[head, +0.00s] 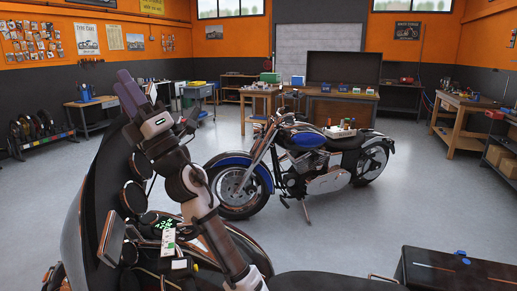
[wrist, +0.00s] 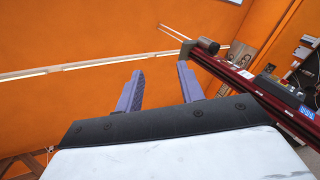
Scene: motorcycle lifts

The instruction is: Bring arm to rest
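My arm (head: 200,195) rises from the bottom middle of the head view and bends up to the left. My gripper (head: 123,82) is at its upper end, with purple fingers pointing up and left, in front of a black motorcycle at the left. In the wrist view my gripper (wrist: 160,70) has its two purple fingers apart, with nothing between them. Beyond them is an orange wall (wrist: 80,40) with a pale strip. My gripper appears to touch nothing.
The near motorcycle (head: 85,215) fills the lower left, close to my arm. A blue motorcycle (head: 305,160) stands in the middle. A black case (head: 450,270) is at lower right. Workbenches (head: 330,95) line the walls. Grey floor (head: 350,225) is open between. A red rail (wrist: 240,80) crosses the wrist view's right.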

